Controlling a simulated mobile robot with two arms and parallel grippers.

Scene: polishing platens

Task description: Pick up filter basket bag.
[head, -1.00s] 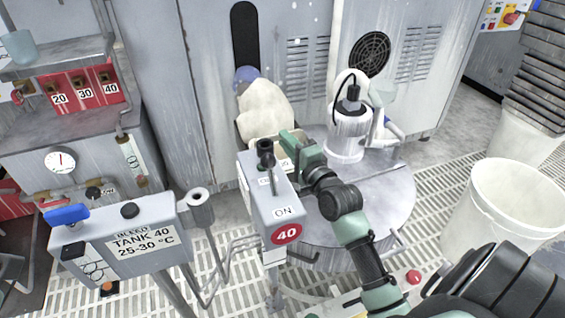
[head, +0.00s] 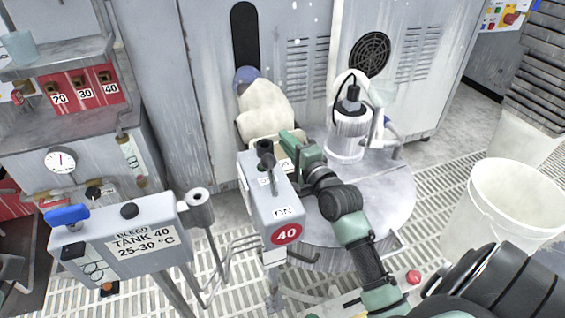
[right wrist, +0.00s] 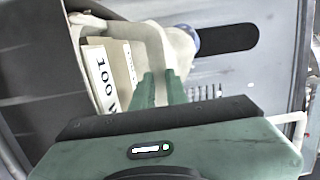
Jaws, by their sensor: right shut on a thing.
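The cream filter basket bag (head: 266,105) stands bulging against the grey cabinet, behind the box marked ON and 40. It also shows in the right wrist view (right wrist: 151,34), beside a pale panel with a label reading 100 (right wrist: 103,78). My right gripper (head: 291,142) reaches in from the lower right to the bag's near side. In the right wrist view its green fingers (right wrist: 161,88) are shut on the bag's near edge. The fingertips and the bag's lower part are partly hidden. My left gripper is not in view.
The ON box (head: 272,205) stands close in front of my right gripper. A white cylindrical unit (head: 348,137) stands on the round grey lid (head: 385,195) to the right. A white bucket (head: 470,225) is at far right. The TANK 40 box (head: 125,235) is at left.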

